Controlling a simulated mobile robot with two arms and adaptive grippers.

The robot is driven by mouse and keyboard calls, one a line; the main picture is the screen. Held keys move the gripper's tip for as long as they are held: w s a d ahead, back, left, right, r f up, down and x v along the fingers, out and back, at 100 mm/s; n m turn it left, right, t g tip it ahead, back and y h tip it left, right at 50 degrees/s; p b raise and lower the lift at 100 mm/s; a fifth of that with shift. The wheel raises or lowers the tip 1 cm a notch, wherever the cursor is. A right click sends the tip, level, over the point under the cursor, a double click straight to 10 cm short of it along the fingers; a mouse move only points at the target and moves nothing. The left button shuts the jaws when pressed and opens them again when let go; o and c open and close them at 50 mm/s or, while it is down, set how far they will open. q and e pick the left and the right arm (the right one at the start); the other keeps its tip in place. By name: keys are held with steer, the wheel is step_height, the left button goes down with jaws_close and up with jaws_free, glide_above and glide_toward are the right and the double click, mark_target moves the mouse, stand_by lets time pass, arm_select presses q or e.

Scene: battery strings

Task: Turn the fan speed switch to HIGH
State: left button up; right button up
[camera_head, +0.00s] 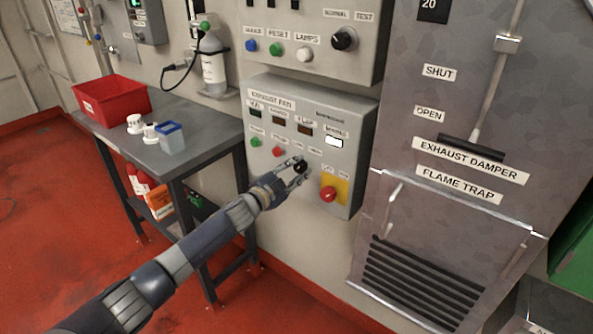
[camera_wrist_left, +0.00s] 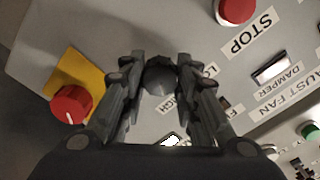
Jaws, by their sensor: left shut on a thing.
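The fan speed switch (camera_head: 300,166) is a black round knob on the grey exhaust fan panel (camera_head: 350,120). In the left wrist view the dark knob (camera_wrist_left: 160,76) sits between my fingertips. My left gripper (camera_head: 297,172) is shut on it, with one finger on each side; it also shows in the left wrist view (camera_wrist_left: 161,82). Partly covered labels stand around the knob, with "LO" and "GH" readable. I cannot tell which way the knob points. My right gripper is not in view.
A red emergency knob (camera_head: 328,194) on a yellow plate is close at the right of the switch. A red stop button (camera_head: 278,152) and green button (camera_head: 255,142) are to the left. A metal table (camera_head: 200,140) with a red bin (camera_head: 112,100) stands left of the panel.

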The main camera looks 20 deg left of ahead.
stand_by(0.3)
arm_select(q)
steer(key=o, duration=1.1)
steer(key=shift+c, duration=0.2)
steer(key=shift+s+f, duration=0.1)
steer(key=shift+s, duration=0.05)
steer(key=shift+s+a+f, duration=0.1)
steer(key=shift+s+f, duration=0.35)
steer(key=r+v, duration=0.1)
steer(key=v, duration=1)
steer(key=shift+w+r, duration=0.1)
